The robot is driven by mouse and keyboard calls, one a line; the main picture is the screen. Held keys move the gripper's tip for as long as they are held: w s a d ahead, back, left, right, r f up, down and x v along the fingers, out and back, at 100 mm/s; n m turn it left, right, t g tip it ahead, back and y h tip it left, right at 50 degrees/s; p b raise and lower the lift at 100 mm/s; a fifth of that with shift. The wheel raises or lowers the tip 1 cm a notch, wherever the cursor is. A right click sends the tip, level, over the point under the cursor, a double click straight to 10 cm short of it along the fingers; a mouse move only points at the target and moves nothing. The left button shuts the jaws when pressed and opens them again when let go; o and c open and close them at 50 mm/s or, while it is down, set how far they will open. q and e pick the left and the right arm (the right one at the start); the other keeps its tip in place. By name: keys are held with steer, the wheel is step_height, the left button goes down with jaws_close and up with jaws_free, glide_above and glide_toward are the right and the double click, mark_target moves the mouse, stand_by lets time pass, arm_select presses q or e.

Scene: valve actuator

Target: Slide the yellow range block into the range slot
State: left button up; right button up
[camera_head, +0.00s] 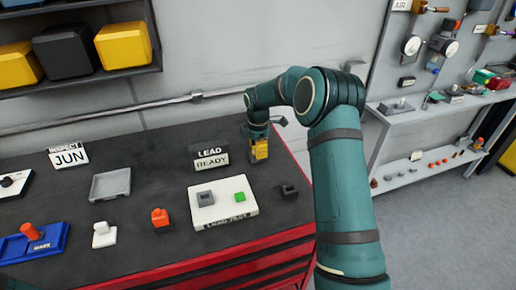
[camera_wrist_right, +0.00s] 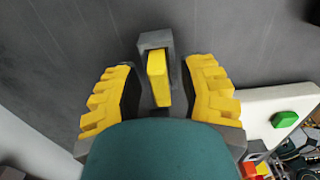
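The yellow range block (camera_wrist_right: 158,78) shows in the right wrist view, standing in or against a grey bracket (camera_wrist_right: 154,40) that looks like the range slot. How deep it sits I cannot tell. My right gripper (camera_wrist_right: 160,95) is open, with its yellow fingers on either side of the block and small gaps visible. In the head view, my right gripper (camera_head: 259,150) points down at the back right of the black bench, beside the LEAD READY sign; it hides the block and bracket there. My left gripper is not in view.
A white LEAD TEST board (camera_head: 222,204) with a green button stands in front of the gripper. A small dark block (camera_head: 289,191) lies to its right. The LEAD READY sign (camera_head: 210,157) is close on the left. A grey tray (camera_head: 110,184) lies farther left.

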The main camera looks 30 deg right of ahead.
step_height(320, 180, up, 12)
stand_by(0.7)
stand_by(0.6)
